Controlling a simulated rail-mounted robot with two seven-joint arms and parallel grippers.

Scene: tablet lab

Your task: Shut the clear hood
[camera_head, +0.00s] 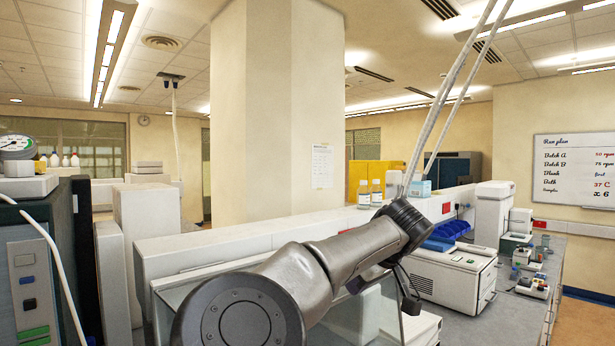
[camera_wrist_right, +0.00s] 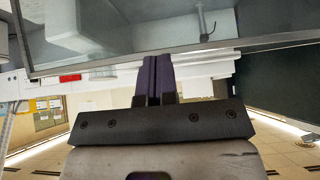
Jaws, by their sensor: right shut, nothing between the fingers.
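The clear hood (camera_head: 372,318) shows in the head view as glass panes low in the middle, largely hidden behind my right arm. In the right wrist view a clear pane with a grey edge (camera_wrist_right: 250,45) crosses the top of the picture. My right gripper (camera_wrist_right: 158,62) is shut and empty, with its dark fingertips close to that edge; I cannot tell whether they touch it. In the head view the right gripper (camera_head: 411,303) points down by the glass, partly hidden by its wrist. How far the hood stands open is hidden. My left gripper is not in view.
Small white bottles (camera_head: 364,193) stand on a ledge beyond the arm. A grey cabinet (camera_head: 35,280) with a gauge on top stands at the left.

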